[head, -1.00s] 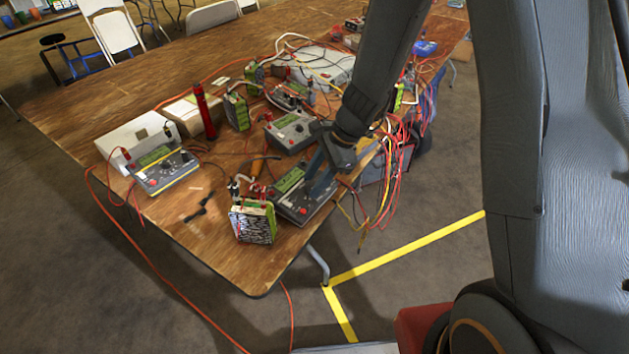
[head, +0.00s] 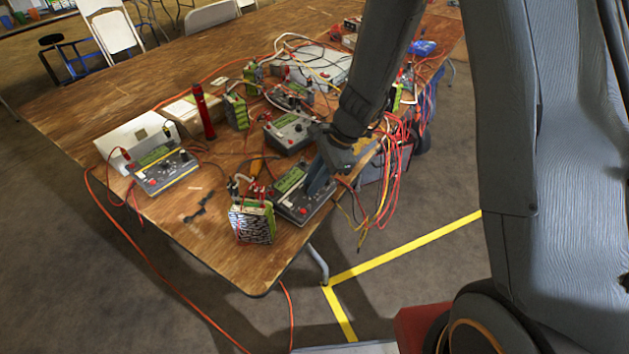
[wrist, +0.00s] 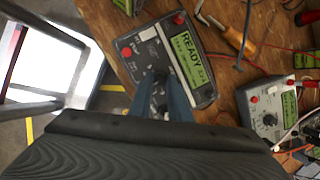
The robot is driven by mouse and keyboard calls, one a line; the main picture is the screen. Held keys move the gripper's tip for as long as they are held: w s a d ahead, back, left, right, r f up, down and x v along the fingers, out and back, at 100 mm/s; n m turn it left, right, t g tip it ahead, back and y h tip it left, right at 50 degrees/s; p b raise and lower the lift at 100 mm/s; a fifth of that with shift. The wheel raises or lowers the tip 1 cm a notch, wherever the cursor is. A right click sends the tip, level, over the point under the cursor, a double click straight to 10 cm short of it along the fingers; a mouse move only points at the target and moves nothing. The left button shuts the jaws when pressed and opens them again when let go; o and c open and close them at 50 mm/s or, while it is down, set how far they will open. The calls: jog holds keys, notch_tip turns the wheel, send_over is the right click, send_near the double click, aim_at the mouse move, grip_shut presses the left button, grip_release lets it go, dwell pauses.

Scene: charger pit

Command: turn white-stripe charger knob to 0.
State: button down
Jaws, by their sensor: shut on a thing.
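A dark charger (head: 291,207) with a green display lies near the table's front right corner. In the wrist view the same charger (wrist: 135,47) shows READY on its screen, with red buttons and a dark knob (wrist: 159,85). My gripper (head: 311,190) reaches down onto this charger from the upper right. In the wrist view its blue-grey fingers (wrist: 161,92) stand on both sides of the knob, shut on it. The fingers partly hide the knob, so its pointer and setting cannot be read.
A green and patterned battery (head: 252,222) stands close left of the charger. Another charger (head: 289,132) lies behind, and a yellow-striped one (head: 163,169) is at left. A red flashlight (head: 204,112) stands upright. Loose cables (head: 385,190) hang at the right edge.

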jog(key=n, duration=0.2)
jog(key=n+g+h, duration=0.1)
jog(key=n, duration=0.2)
jog(key=shift+w+a+n+p, duration=0.15)
jog(key=shift+a+n+p, duration=0.05)
jog(key=shift+n+p, duration=0.1)
jog(key=n, duration=0.2)
jog(key=n+g+h, duration=0.1)
jog(key=n, duration=0.2)
jog(key=shift+w+a+n, duration=0.1)
jog(key=shift+w+n, duration=0.05)
jog(key=shift+n, duration=0.15)
dwell(0.3)
jog(key=c, duration=1.7)
grip_release()
jog(key=shift+o, duration=0.2)
jog(key=shift+r, duration=0.1)
jog(key=b+v, duration=0.1)
jog(key=v, duration=0.6)
jog(key=shift+w+r, duration=0.2)
jog(key=shift+r, duration=0.2)
